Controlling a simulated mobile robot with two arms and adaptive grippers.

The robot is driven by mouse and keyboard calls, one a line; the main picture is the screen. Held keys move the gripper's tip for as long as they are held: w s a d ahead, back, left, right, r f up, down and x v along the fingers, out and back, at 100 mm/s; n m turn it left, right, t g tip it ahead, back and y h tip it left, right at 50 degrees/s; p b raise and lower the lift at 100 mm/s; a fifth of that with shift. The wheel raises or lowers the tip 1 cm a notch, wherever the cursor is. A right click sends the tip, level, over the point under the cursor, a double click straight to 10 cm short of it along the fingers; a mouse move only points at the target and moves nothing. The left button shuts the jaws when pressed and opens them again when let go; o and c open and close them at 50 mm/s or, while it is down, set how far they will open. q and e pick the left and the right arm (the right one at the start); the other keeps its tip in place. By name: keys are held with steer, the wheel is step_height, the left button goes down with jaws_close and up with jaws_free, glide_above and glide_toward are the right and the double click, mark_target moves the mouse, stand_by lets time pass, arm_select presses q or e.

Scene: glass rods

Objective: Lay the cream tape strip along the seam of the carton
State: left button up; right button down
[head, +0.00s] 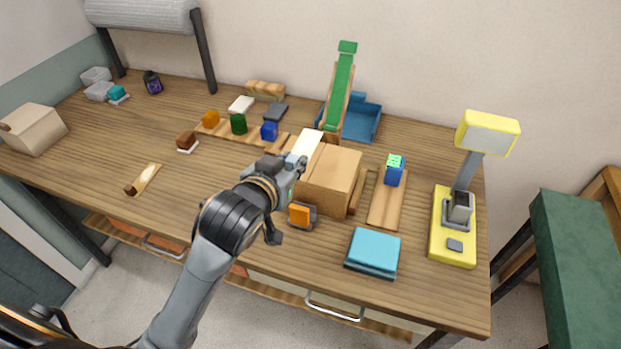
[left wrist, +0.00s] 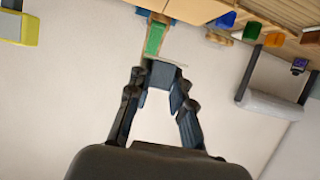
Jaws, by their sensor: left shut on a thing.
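The carton (head: 330,181) is a tan box on the table, right of my left gripper. The cream tape strip (head: 308,143) is a pale flat piece at the carton's far left edge, its near end at my left gripper's fingers. My left gripper (head: 296,166) is shut on the strip, close beside the carton's left side. I cannot tell whether the strip touches the carton's top. In the left wrist view my left gripper's fingers (left wrist: 160,90) show against the wall, and the strip cannot be made out. My right gripper is not in view.
An orange block (head: 300,214) stands just in front of the carton. A green ramp (head: 341,85) with a blue bin (head: 362,118) is behind it. The front-left table is mostly clear.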

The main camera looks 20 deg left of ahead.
arm_select(q)
steer(key=x, duration=0.4)
steer(key=shift+w+d+f+p, duration=0.15)
steer(key=shift+w+p, duration=0.05)
steer(key=shift+p, duration=0.1)
glide_above(309, 180)
steer(key=f, duration=0.5)
steer(key=shift+s+f, duration=0.1)
steer(key=shift+s, duration=0.1)
step_height(309, 180, down, 3)
steer(key=shift+w+f+p, duration=0.1)
steer(key=shift+w+p, duration=0.05)
steer(key=shift+p, duration=0.55)
steer(key=shift+f, duration=0.1)
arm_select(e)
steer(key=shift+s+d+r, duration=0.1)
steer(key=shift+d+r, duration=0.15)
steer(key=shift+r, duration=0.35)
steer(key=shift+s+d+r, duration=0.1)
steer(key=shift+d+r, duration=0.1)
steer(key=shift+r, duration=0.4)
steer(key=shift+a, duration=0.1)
arm_select(q)
steer(key=shift+f, duration=0.2)
steer(key=o, duration=0.8)
